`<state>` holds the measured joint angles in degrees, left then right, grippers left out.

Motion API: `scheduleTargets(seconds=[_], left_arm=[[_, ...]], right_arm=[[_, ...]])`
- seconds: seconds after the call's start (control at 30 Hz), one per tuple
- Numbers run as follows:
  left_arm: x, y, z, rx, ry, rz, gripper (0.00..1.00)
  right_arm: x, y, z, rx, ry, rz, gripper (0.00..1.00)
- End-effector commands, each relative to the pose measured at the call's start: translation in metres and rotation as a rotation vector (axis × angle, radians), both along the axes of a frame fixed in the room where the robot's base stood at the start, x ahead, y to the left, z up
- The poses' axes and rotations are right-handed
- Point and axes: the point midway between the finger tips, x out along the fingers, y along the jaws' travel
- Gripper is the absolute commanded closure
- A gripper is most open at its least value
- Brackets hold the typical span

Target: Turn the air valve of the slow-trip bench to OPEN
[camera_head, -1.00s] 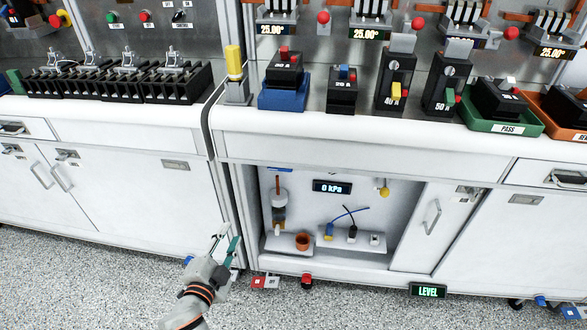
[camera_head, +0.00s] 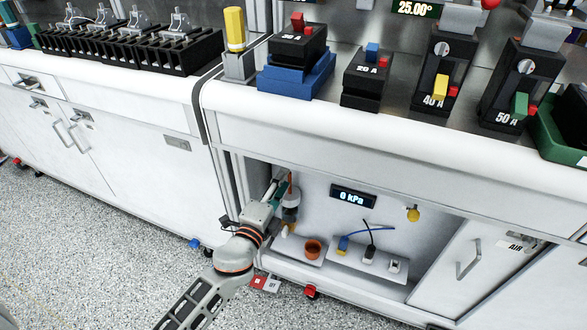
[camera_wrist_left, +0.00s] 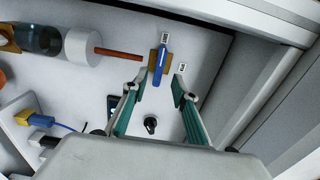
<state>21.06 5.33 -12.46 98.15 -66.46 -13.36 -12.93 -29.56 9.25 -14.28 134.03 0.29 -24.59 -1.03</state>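The air valve (camera_wrist_left: 161,62) shows in the left wrist view as a blue lever on a brass-coloured body, fixed to the white inner wall of the cabinet. Small labels stand near it, too small to read. My left gripper (camera_wrist_left: 159,84) is open and empty. Its two green fingers point at the valve, with the blue lever lying between and just ahead of their tips. I cannot tell whether they touch it. In the head view my left gripper (camera_head: 277,190) reaches into the left side of the open cabinet, and the valve is hidden there. My right gripper is not in view.
A glass cylinder with a red-brown rod (camera_wrist_left: 118,53) sits close beside the fingers. A black knob (camera_wrist_left: 150,124) lies between them. The cabinet holds a 0 kPa display (camera_head: 352,197), an orange cup (camera_head: 313,249) and plugs with cables. The bench edge (camera_head: 350,135) overhangs it.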

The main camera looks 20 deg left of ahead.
Motion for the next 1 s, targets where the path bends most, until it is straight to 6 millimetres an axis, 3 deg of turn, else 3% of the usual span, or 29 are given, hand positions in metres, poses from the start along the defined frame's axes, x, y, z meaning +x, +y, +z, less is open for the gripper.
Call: scheduleTargets(seconds=[0.33,0.77,0.9,1.0], left_arm=[[0.048,-0.002,-0.001,-0.001,0.001,0.000,0.72],[0.059,-0.002,0.000,-0.003,0.001,0.000,0.72],[0.059,-0.002,0.000,-0.003,0.001,0.000,1.00],[0.059,-0.002,0.000,-0.003,0.001,0.000,1.00]], right_arm=[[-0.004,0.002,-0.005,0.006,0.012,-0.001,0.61],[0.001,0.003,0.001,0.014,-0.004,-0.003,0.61],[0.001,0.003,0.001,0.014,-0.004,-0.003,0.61],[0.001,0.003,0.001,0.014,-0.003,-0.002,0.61]])
